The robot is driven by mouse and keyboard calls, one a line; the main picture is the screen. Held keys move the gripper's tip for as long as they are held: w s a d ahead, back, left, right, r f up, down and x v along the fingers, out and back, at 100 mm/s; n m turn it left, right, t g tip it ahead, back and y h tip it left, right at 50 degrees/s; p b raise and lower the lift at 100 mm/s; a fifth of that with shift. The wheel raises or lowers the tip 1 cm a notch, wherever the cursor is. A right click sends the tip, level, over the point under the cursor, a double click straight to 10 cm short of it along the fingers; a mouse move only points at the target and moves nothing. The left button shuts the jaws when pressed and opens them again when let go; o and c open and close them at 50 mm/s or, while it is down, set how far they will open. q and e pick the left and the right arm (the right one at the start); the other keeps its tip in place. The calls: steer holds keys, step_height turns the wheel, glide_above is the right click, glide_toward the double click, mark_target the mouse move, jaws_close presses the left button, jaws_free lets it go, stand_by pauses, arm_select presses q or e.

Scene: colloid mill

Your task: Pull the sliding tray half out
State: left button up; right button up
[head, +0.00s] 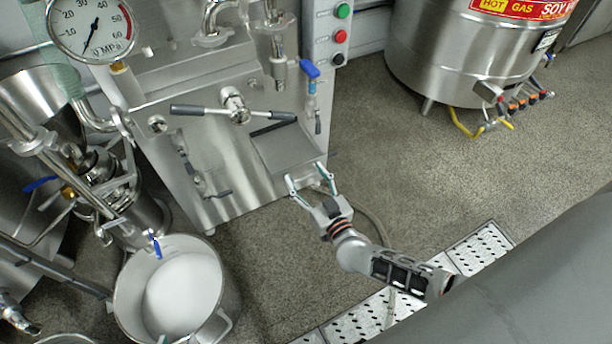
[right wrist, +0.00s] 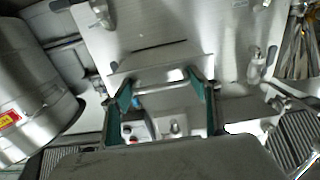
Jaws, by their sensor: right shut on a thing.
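The sliding tray (head: 285,150) is a flat grey metal tray on the front of the steel machine, below a dark slot, sticking out from the panel. It also shows in the right wrist view (right wrist: 165,64), with a pale handle bar (right wrist: 160,87) along its near edge. My right gripper (head: 308,181) is at the tray's front edge. Its two teal-lined fingers (right wrist: 161,90) sit at the two ends of the handle bar, shut on it. How far the tray extends inside the machine is hidden. My left gripper is not in view.
A steel pot (head: 228,300) with white contents stands at the lower left, beside pipes and a funnel. A round steel tank (head: 440,60) stands at the upper right. A perforated floor drain (head: 482,248) and a hose lie near my arm. The floor right of the tray is clear.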

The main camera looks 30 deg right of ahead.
steer(key=o, duration=1.3)
steer(key=shift+d, duration=0.15)
steer(key=shift+c, duration=0.2)
steer(key=shift+r, duration=0.15)
step_height(320, 180, up, 10)
steer(key=shift+f, duration=0.15)
